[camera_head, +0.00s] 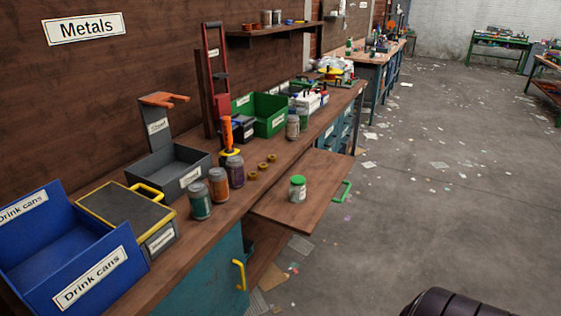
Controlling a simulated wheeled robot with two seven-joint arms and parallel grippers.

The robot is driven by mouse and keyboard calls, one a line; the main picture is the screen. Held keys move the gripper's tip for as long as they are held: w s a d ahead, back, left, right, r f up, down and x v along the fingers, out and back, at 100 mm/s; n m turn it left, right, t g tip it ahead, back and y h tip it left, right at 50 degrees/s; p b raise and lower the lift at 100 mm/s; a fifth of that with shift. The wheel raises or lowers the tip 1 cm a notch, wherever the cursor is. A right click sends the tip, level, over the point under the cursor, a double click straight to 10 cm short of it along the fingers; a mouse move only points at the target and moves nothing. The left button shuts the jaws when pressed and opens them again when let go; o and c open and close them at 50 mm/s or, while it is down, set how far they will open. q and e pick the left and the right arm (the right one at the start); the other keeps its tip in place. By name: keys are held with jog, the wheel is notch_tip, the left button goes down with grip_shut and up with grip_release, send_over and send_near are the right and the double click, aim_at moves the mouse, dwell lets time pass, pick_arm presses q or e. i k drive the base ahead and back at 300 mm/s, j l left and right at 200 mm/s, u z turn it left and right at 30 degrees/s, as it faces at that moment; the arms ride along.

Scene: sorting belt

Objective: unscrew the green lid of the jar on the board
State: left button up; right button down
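A small clear jar (298,194) with a green lid (298,181) stands upright on a brown wooden board (305,221). The board juts out from the front of the workbench, and a green handle is at its right end. The lid sits on top of the jar. Neither of my grippers is in view, and nothing touches the jar. A dark rounded part, perhaps of my own body, shows at the bottom right edge, well away from the board.
Several other jars (219,186) stand on the workbench (259,194) behind the board. A grey bin (183,180), a green bin (272,113) and a blue bin (60,250) line the bench. A yellow handle (240,274) sticks out below. The floor at right is mostly clear, with scattered paper.

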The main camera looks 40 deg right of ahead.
aim_at(296, 194)
jog(key=z, duration=1.55)
jog(key=u, duration=0.65)
jog(key=i+l+u, duration=0.15)
jog(key=l+u, duration=0.7)
jog(key=l, duration=0.2)
jog(key=l+u, duration=0.4)
jog(key=l, duration=0.15)
